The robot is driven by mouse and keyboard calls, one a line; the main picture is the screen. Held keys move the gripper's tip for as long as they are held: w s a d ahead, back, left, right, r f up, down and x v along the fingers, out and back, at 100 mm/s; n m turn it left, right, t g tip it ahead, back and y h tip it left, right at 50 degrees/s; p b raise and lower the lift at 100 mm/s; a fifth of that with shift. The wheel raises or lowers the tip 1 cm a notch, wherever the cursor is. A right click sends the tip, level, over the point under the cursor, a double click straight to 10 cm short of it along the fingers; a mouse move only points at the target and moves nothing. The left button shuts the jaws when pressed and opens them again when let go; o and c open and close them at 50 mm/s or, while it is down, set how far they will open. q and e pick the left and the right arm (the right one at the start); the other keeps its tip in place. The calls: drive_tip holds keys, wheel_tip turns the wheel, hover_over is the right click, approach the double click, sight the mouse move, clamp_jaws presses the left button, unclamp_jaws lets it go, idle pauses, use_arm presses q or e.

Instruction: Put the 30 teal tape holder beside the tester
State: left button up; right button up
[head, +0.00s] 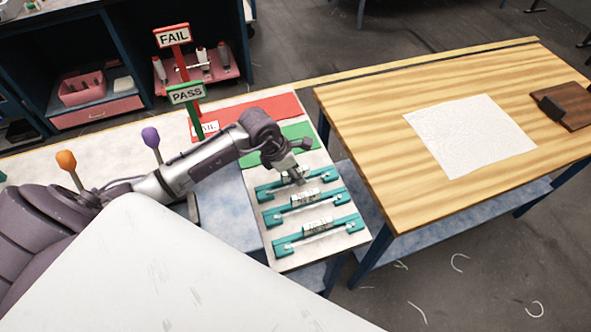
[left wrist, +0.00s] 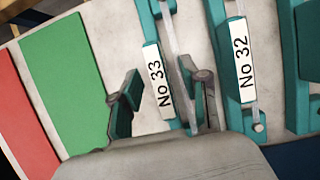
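Three teal tape holders lie side by side on the pale table end in the head view: a far one (head: 268,192), a middle one (head: 272,218) and a near one (head: 284,246). In the left wrist view, two labels read No 33 (left wrist: 158,80) and No 32 (left wrist: 241,58). A third holder (left wrist: 306,45) is cut off at the right edge, its label unreadable. I see no label reading 30. My left gripper (head: 296,178) is over the far holder; its open fingers (left wrist: 166,100) are on either side of No 33. No tester is clearly identifiable.
Green (head: 298,131) and red (head: 282,107) mats lie beyond the holders, near PASS (head: 187,93) and FAIL (head: 173,36) signs. Across a narrow gap, a wooden table (head: 375,105) holds a white sheet (head: 470,137) and a brown board (head: 578,118) with a dark block.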

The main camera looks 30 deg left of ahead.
use_arm(q)
drive_tip(key=shift+r, duration=0.15)
drive_tip(key=v, duration=1.1)
drive_tip(key=shift+r, duration=0.35)
use_arm(e)
drive_tip(key=shift+d, duration=0.1)
use_arm(q)
drive_tip(key=shift+s+a, duration=0.1)
